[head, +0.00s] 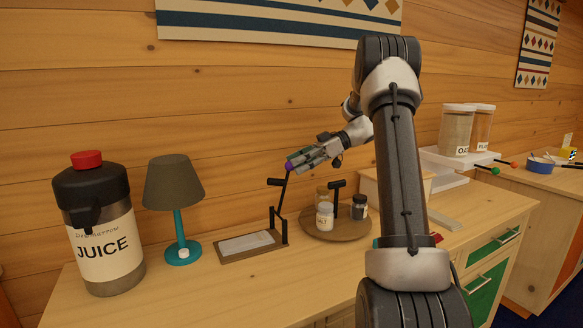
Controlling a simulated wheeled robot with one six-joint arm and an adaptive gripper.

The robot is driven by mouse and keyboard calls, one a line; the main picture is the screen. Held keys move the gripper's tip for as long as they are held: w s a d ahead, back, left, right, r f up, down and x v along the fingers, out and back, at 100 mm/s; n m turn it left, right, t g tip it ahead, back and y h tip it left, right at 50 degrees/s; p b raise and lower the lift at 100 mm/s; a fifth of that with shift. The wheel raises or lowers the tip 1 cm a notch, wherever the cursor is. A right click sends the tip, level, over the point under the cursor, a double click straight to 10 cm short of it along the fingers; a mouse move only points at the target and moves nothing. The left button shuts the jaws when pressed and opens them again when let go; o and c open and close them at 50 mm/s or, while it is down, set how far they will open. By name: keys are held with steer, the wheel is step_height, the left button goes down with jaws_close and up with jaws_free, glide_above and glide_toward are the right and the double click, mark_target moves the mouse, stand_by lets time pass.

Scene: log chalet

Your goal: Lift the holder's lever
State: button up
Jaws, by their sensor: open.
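The holder (222,257) is a small wooden base with a white sheet on it and a black upright frame at its right end. It stands on the wooden counter, right of the lamp. Its black lever (284,190) rises steeply, leaning slightly right, with a purple tip at the top. My gripper (292,163) is open, with its fingertips around or right beside the purple tip. The view does not show whether the fingers touch it. My arm reaches in from the right, and the fingers partly cover the top of the lever.
A juice dispenser (103,240) and a lamp (173,184) stand left of the holder. A round wooden tray (335,234) with small jars and a black T-shaped handle (336,190) is close on the right. The wooden wall (230,100) is behind.

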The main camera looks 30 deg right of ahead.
steer(key=v, duration=0.9)
steer(key=shift+d, duration=0.15)
